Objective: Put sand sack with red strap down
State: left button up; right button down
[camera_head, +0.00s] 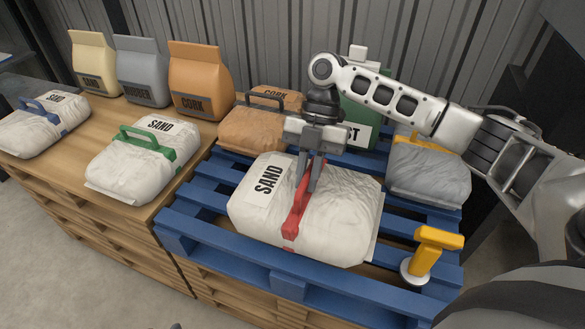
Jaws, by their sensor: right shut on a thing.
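The sand sack with red strap (345,215) is white with a black SAND label. It lies flat on or just above the front of the blue pallet (210,197); I cannot tell for sure if it touches. Its red strap (292,222) runs over the top. My right gripper (309,178) points down from above and is shut on the red strap. The fingers hide the far part of the strap. My left gripper is not in view.
A grey sack with a yellow handle (430,175) and a brown sack (250,132) lie behind on the blue pallet. A yellow tool (428,255) stands at its front right corner. White sacks with green (140,172) and blue (45,125) handles lie on the wooden surface left.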

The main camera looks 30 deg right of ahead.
aim_at(307, 196)
jog(key=shift+d, duration=0.15)
jog(key=shift+d+f, duration=0.3)
jog(key=shift+f, duration=0.05)
notch_tip(307, 196, down, 3)
jog(key=shift+d+b, duration=0.1)
jog(key=shift+b, duration=0.65)
jog(key=shift+f, duration=0.15)
jog(key=c, duration=1.7)
grip_release()
jog(key=shift+s+f, duration=0.2)
jog(key=shift+f, duration=0.1)
jog(key=shift+o, duration=1.2)
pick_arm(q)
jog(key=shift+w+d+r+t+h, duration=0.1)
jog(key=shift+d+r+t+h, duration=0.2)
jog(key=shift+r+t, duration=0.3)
pick_arm(e)
jog(key=shift+r, duration=0.15)
